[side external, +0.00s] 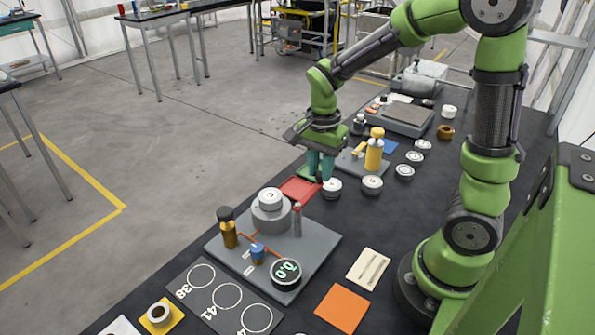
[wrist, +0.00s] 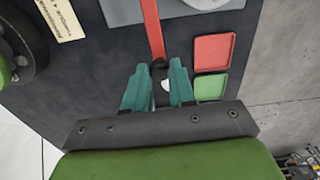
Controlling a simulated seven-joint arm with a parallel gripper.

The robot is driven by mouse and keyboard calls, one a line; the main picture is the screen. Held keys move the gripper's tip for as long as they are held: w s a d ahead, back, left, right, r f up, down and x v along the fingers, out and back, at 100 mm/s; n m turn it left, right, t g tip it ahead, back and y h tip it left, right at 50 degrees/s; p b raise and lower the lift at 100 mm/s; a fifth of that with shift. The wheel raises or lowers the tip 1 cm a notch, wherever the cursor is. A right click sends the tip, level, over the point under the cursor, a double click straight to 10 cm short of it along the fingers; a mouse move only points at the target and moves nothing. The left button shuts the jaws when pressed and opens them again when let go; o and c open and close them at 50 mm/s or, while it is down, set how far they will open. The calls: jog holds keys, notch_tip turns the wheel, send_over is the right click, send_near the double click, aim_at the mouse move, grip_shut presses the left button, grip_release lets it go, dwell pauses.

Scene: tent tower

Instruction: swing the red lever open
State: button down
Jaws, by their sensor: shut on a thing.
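The red lever (wrist: 152,28) shows in the wrist view as a straight bar running from the grey plate (wrist: 118,12) down to a dark knob (wrist: 158,68) at its end. My gripper (wrist: 160,72) has its teal fingers on either side of this knob and is shut on it. In the side view my gripper (side external: 321,165) points down, low over the dark table, just beyond the far right edge of the grey plate (side external: 325,238). There the lever is hard to make out; a grey post (side external: 297,222) with a red top stands on the plate.
A red tray (side external: 299,189) lies close to my gripper. White discs (side external: 372,184) and a yellow bottle (side external: 375,153) stand to its right.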

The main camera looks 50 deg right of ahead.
jog(key=shift+s+m, duration=0.25)
jog(key=shift+m, duration=0.05)
jog(key=c, duration=0.9)
grip_release()
jog(key=shift+c, duration=0.2)
jog(key=shift+r, duration=0.15)
notch_tip(320, 180, up, 17)
jog(key=s+a+f+n+t+y, duration=0.2)
jog(key=s+a+f+n+t, duration=0.2)
jog(key=n, duration=1)
jog(key=s+a+t, duration=0.3)
jog(key=a, duration=0.1)
jog(key=shift+a+f, duration=0.2)
jog(key=shift+f, duration=0.15)
